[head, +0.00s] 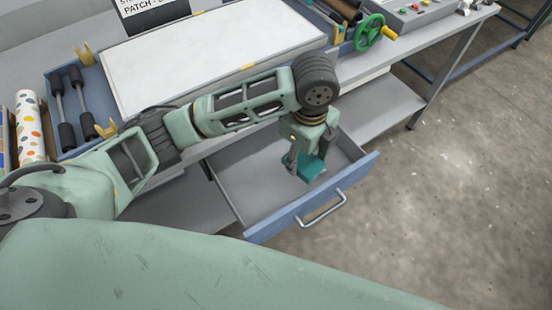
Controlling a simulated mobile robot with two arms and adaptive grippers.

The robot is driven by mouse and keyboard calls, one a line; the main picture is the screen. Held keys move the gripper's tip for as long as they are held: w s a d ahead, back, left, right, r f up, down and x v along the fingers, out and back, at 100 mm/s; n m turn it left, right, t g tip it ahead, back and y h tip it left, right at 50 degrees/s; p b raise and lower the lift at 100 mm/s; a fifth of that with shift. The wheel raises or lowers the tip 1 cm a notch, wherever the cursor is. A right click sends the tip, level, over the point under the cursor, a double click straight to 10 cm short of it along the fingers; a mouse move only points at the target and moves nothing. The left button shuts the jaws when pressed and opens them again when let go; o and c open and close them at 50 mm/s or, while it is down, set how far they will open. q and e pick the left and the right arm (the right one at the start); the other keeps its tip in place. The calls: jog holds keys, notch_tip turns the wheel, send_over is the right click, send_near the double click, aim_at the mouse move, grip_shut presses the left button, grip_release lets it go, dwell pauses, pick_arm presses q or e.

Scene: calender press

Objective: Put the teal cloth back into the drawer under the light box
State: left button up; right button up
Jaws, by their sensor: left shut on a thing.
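The teal cloth (312,168) is in my left gripper (304,166), which points down over the open drawer (250,195). The fingers are shut on the cloth. The cloth shows small and partly hidden by the fingers; I cannot tell whether it touches the drawer floor. The drawer is pulled out under the light box (200,60), with its blue front and metal handle (322,209) towards me. The visible grey drawer floor is otherwise bare. My right gripper is not in view.
A blue tray (52,80) with dark-handled rollers (76,90) lies left of the light box, beside a dotted roll (30,125). A green handwheel (369,33) and a button panel (410,14) are at the upper right. Open concrete floor lies at the right.

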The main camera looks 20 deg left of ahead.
pick_arm(q)
jog(key=m, duration=0.1)
jog(key=d+f+m, duration=0.1)
jog(key=shift+d+f+m, duration=0.15)
jog(key=shift+f+m, duration=0.15)
jog(key=p, duration=0.1)
send_over(280, 164)
notch_tip(280, 164, down, 7)
notch_tip(280, 164, down, 4)
jog(key=shift+s+r+p, duration=0.1)
jog(key=shift+r+p, duration=0.15)
jog(key=shift+p, duration=0.2)
jog(key=shift+f, duration=0.25)
jog(key=shift+f, duration=0.15)
jog(key=shift+f, duration=0.5)
jog(key=o, duration=1)
